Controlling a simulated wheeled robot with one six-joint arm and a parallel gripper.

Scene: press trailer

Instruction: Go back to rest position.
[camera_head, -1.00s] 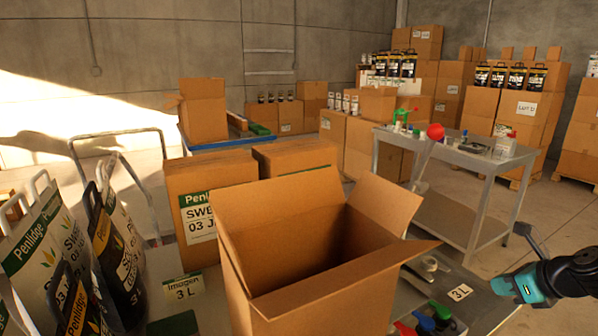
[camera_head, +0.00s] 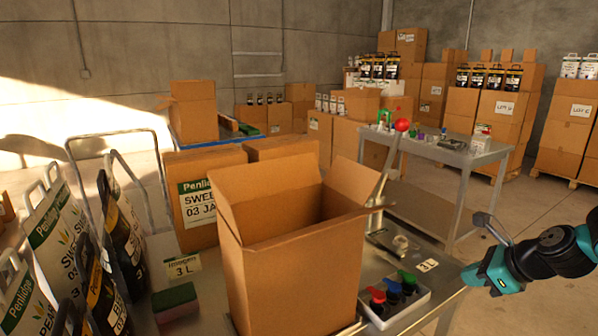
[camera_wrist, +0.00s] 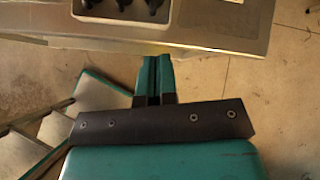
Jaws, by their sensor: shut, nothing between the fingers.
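In the wrist view my gripper (camera_wrist: 155,75) points at the table's metal edge, its two teal fingers together and nothing between them. In the head view my arm comes in at the right, beside the right end of the near table (camera_head: 440,290). The fingertips do not show clearly there. The open cardboard box (camera_head: 290,270) stands upright on that table, well left of my arm.
A white tray (camera_head: 420,298) of red, blue and green-topped items sits near the table's right edge. Bags (camera_head: 125,240) stand at left. A second table (camera_head: 450,155) stands behind; floor between is clear.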

